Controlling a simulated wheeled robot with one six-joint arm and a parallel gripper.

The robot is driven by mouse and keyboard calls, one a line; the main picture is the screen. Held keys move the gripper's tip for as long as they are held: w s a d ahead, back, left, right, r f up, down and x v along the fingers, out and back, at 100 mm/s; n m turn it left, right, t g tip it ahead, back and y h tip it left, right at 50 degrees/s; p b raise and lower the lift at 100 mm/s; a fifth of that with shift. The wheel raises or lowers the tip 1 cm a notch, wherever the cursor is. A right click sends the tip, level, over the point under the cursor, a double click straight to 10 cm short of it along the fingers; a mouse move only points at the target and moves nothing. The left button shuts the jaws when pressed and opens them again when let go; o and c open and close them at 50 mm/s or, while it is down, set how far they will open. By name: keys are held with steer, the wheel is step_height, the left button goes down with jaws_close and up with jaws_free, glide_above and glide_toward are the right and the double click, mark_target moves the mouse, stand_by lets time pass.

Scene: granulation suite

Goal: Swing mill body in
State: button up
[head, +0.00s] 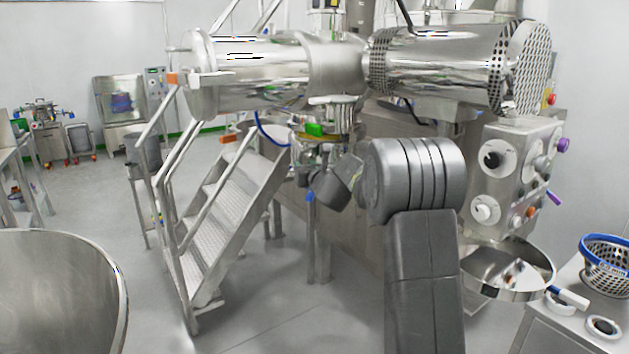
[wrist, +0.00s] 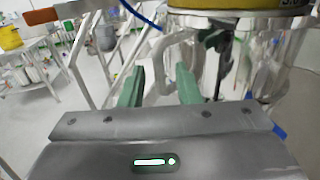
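The mill body (wrist: 285,55) appears to be the shiny steel housing under a yellow band at the upper right of the wrist view. In the head view the mill assembly (head: 335,112) hangs below the large horizontal steel cylinder, partly hidden by my arm. A pale curved handle (wrist: 172,50) stands at its left side in the wrist view. My gripper (wrist: 160,78) has its two green fingers apart, with the lower part of the handle seen between or just beyond them. I cannot tell whether they touch it. In the head view my wrist covers most of the gripper.
Steel steps with handrails (head: 225,215) stand left of the mill. A control panel (head: 510,175) and a round steel pan (head: 508,288) are on the right. A bench (head: 570,325) with a perforated basket (head: 606,262) is lower right. A large bowl (head: 60,290) fills the lower left.

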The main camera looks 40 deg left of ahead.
mark_target(302, 161)
steer(key=b+v, duration=0.2)
steer(key=v, duration=0.6)
steer(key=shift+s+d, duration=0.25)
steer(key=shift+s, duration=0.1)
steer(key=shift+r, duration=0.15)
steer(key=p+x, duration=0.5)
steer(key=x, duration=0.8)
steer(key=shift+w+a, duration=0.15)
steer(key=shift+w, duration=0.05)
